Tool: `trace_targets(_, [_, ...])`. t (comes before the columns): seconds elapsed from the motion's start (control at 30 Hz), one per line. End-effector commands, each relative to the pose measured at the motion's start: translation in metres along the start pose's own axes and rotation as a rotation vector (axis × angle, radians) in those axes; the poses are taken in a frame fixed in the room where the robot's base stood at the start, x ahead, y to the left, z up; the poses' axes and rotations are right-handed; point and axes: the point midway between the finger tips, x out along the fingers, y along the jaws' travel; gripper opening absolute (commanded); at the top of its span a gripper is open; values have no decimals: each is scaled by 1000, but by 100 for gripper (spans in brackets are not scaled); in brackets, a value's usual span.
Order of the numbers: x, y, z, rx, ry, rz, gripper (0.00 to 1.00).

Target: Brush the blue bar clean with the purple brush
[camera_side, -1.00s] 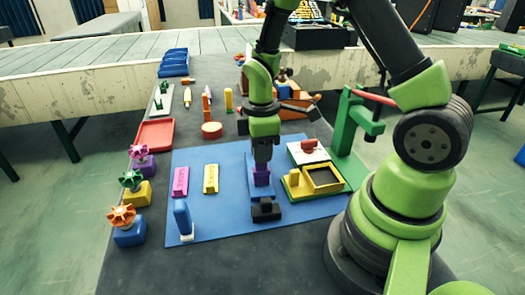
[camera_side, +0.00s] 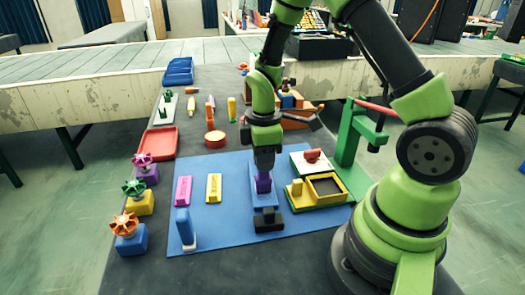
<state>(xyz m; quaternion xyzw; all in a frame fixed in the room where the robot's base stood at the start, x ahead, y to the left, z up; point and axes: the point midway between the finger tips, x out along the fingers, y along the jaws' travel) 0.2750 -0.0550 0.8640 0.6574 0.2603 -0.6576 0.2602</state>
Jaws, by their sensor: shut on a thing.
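My gripper (camera_side: 264,166) points down at the middle of the blue mat and is shut on the purple brush (camera_side: 264,184). The brush is upright, directly over a long blue bar (camera_side: 265,199) that lies away from the camera. A black block (camera_side: 268,220) is at the bar's near end. The brush's lower end appears to be at the bar's top, but I cannot tell whether it touches. The gripper and brush hide part of the bar. Any dirt on it is too small to tell.
The blue mat (camera_side: 225,222) also holds pink (camera_side: 183,190) and yellow (camera_side: 213,188) bars, a blue-handled tool (camera_side: 184,227) and a yellow-green tray (camera_side: 326,188). A green stand (camera_side: 350,150) is at right. Several handwheels (camera_side: 134,190) line the left. A red tray (camera_side: 158,143) lies behind.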

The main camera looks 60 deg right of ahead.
Motion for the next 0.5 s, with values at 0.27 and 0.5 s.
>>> trace_targets(0.27, [0,-26,-2,-4,-1,0,0])
trace_targets(0.5, [-18,-36,-3,0,7,8,0])
